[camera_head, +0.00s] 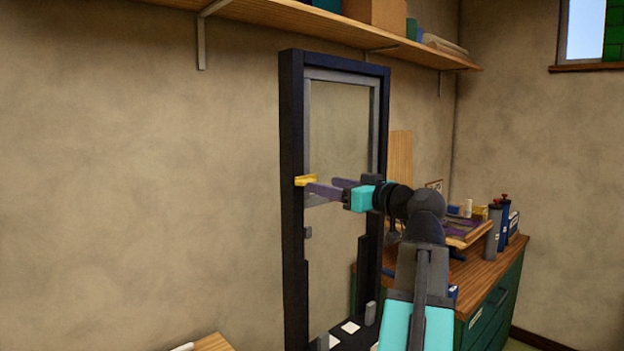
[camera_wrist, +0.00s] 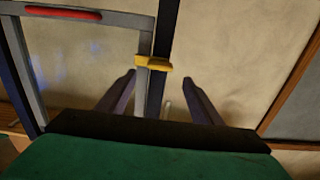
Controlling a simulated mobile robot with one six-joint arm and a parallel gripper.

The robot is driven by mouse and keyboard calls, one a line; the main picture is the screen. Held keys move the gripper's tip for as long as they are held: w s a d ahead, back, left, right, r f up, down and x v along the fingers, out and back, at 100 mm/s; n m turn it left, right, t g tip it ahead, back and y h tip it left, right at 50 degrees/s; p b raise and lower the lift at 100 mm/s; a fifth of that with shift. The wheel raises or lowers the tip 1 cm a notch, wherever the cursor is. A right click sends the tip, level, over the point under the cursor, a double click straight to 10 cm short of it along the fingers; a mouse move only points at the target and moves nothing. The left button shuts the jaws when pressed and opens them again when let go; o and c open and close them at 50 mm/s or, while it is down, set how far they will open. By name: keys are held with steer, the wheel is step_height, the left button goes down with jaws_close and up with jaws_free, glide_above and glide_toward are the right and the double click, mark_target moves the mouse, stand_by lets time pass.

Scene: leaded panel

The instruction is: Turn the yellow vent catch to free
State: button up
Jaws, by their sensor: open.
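The yellow vent catch (camera_head: 305,181) sits on the left upright of the dark frame (camera_head: 293,120), about halfway up. It lies across the lower left corner of the grey inner vent frame (camera_head: 308,120). My gripper (camera_head: 316,190) reaches in from the right with its purple fingers close to the catch. In the wrist view the catch (camera_wrist: 153,64) lies roughly level, just beyond and between the two open fingertips (camera_wrist: 158,76). The jaws are empty. I cannot tell from the head view whether a fingertip touches the catch.
A wooden shelf (camera_head: 260,18) runs along the wall above. A green cabinet with a wooden top (camera_head: 480,262) stands at right, bearing bottles (camera_head: 496,225) and other items. A red strip (camera_wrist: 63,13) shows on the vent frame in the wrist view. Bare wall lies left.

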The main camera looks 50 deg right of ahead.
steer(key=w+p, duration=0.2)
steer(key=w, duration=0.4)
steer(key=shift+w+d, duration=0.25)
steer(key=shift+w, duration=0.05)
steer(key=c, duration=0.8)
steer(key=shift+d, duration=0.25)
steer(key=shift+c, duration=1.3)
steer(key=shift+a, duration=0.2)
